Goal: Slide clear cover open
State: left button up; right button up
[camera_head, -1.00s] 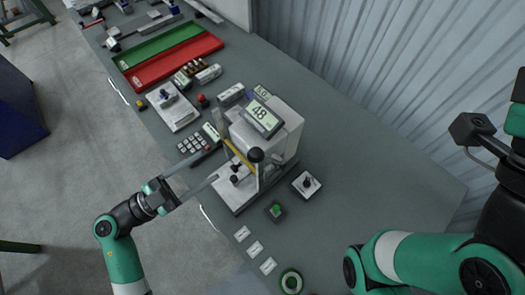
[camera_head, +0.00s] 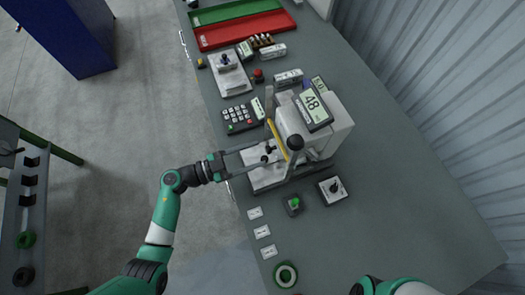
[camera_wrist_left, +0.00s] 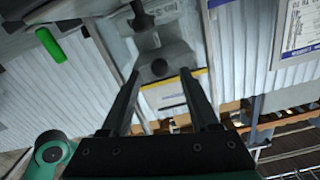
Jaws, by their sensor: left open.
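The machine (camera_head: 325,125) is a pale box with a display reading 48, on a grey base. A yellow strip (camera_head: 278,139) runs along its front; it seems to edge the clear cover, whose pane I can hardly make out. The strip also shows in the left wrist view (camera_wrist_left: 172,78). My left gripper (camera_head: 268,151) is open, its two long fingers reaching over the front of the base beside the strip. In the left wrist view the fingers (camera_wrist_left: 160,75) are spread, with the strip ahead between them. Whether they touch anything, I cannot tell. My right gripper is out of view.
A dark round knob (camera_head: 295,143) stands on a post close to the fingers. A green-button box (camera_head: 293,204) and a switch box (camera_head: 332,189) sit nearby. A keypad (camera_head: 241,116) lies beyond. The table's right side is clear.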

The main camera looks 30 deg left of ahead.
pick_arm(q)
jog(key=shift+x, duration=1.6)
jog(key=shift+c, duration=0.2)
grip_shut()
jog(key=shift+r, duration=0.1)
